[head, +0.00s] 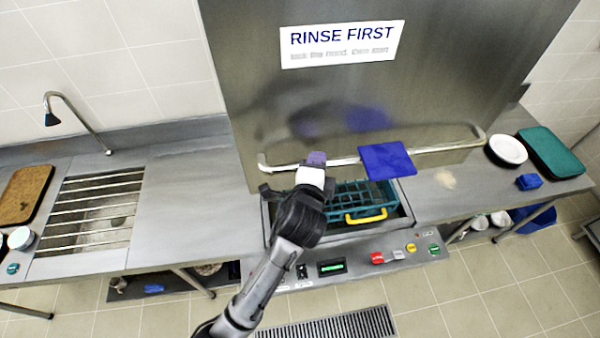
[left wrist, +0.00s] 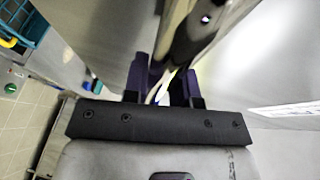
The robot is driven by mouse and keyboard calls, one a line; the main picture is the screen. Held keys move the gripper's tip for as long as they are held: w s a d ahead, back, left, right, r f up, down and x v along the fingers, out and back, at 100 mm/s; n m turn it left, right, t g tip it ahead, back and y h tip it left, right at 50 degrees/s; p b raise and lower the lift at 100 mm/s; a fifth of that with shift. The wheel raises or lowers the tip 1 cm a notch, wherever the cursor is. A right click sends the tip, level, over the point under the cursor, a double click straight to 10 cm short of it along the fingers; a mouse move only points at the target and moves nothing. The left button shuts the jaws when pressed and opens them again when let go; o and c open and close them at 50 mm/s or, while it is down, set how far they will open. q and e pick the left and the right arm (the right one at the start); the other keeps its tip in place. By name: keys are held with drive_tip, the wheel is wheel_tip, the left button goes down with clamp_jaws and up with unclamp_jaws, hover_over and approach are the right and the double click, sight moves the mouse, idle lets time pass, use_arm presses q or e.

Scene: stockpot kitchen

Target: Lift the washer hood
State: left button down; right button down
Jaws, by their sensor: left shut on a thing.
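The washer hood (head: 430,75) is a large brushed-steel panel above the washer bed, with a sign reading "RINSE FIRST". A long handle bar (head: 445,148) runs across its lower front, with a blue cloth (head: 387,160) over it. The hood's lower edge stands above the teal rack (head: 350,203), so the rack shows beneath. My left gripper (head: 316,160) is at the left part of the bar, its purple fingers shut on it. In the left wrist view the fingers (left wrist: 165,85) close around the bar (left wrist: 185,45). My right gripper is not in view.
The rack has a yellow handle (head: 366,216). A control panel with a red button (head: 377,258) lies in front. A sink with bars (head: 90,208) and tap (head: 75,115) is left. Plates (head: 507,149) and a green tray (head: 550,150) stand right.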

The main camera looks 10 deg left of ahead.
use_arm(q)
drive_tip(key=shift+r, duration=0.4)
drive_tip(key=c, duration=0.9)
unclamp_jaws()
drive_tip(key=shift+c, duration=0.2)
drive_tip(key=shift+s, duration=0.6)
drive_tip(key=s+a+r+b, duration=0.1)
drive_tip(key=s+r+b, duration=0.1)
drive_tip(key=s, duration=1)
drive_tip(key=shift+s+a+r+b, duration=0.2)
drive_tip(key=shift+r+b, duration=0.05)
drive_tip(key=shift+b, duration=0.55)
